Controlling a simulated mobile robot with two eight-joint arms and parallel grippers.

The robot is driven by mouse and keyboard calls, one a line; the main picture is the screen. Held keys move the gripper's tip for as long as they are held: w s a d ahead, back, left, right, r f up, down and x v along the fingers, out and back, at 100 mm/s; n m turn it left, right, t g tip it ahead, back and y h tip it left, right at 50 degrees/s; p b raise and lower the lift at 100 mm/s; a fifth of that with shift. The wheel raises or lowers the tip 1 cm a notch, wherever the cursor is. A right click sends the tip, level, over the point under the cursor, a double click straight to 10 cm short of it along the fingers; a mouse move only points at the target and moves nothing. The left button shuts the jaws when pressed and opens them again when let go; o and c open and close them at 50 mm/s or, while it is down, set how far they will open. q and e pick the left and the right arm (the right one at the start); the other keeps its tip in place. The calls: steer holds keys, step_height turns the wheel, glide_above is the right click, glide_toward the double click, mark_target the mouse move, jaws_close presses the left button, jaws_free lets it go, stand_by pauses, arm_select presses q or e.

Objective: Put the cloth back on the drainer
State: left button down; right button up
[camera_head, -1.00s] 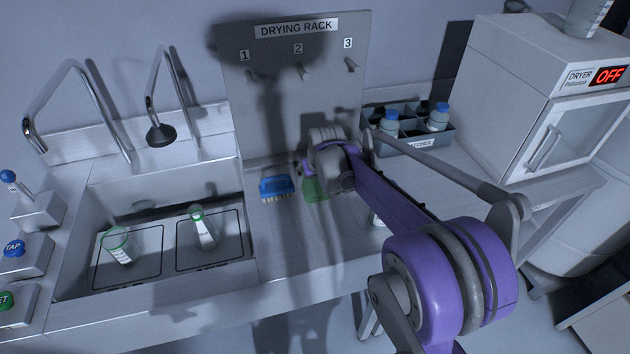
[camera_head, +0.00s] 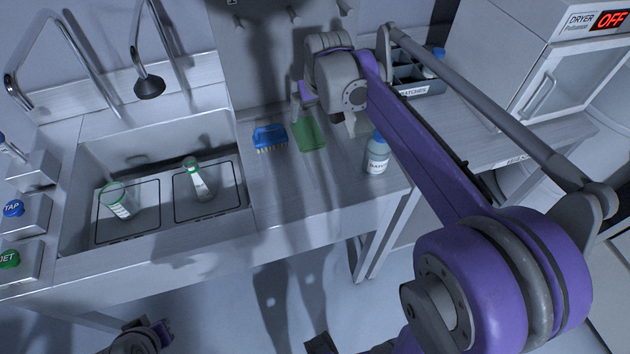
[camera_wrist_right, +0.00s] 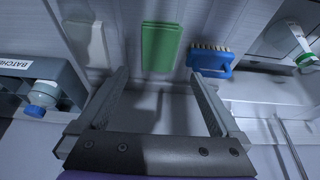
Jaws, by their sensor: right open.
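A flat green cloth (camera_head: 311,135) lies on the steel counter to the right of the sink, under the rack board. In the right wrist view the cloth (camera_wrist_right: 161,47) lies beyond the fingertips, roughly centred between them. My right gripper (camera_head: 323,115) is above the counter near the cloth's far edge. Its fingers (camera_wrist_right: 158,77) are apart with nothing between them. The steel surface (camera_head: 285,195) right of the sink is the likely drainer; no label names it. Part of my left arm shows at the bottom left edge; its fingers cannot be made out.
A blue brush (camera_head: 269,138) lies just left of the cloth. A blue-capped bottle (camera_head: 377,155) stands to its right. The sink (camera_head: 150,235) holds two green-rimmed vessels. A grey batches crate (camera_head: 425,90) stands behind right. The counter front is clear.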

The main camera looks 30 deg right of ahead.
steer(key=s+a+f+n, duration=0.1)
steer(key=s+a+f, duration=0.3)
steer(key=s, duration=0.4)
steer(key=s+a+f, duration=0.4)
steer(key=s+a, duration=0.1)
steer(key=s, duration=0.3)
steer(key=s+a+f+n+t+y, duration=0.1)
steer(key=s+a+f, duration=0.3)
steer(key=s, duration=0.3)
steer(key=shift+s+a+f+n, duration=0.15)
steer(key=shift+s+a+n, duration=0.15)
steer(key=shift+s, duration=0.1)
steer(key=shift+w, duration=0.1)
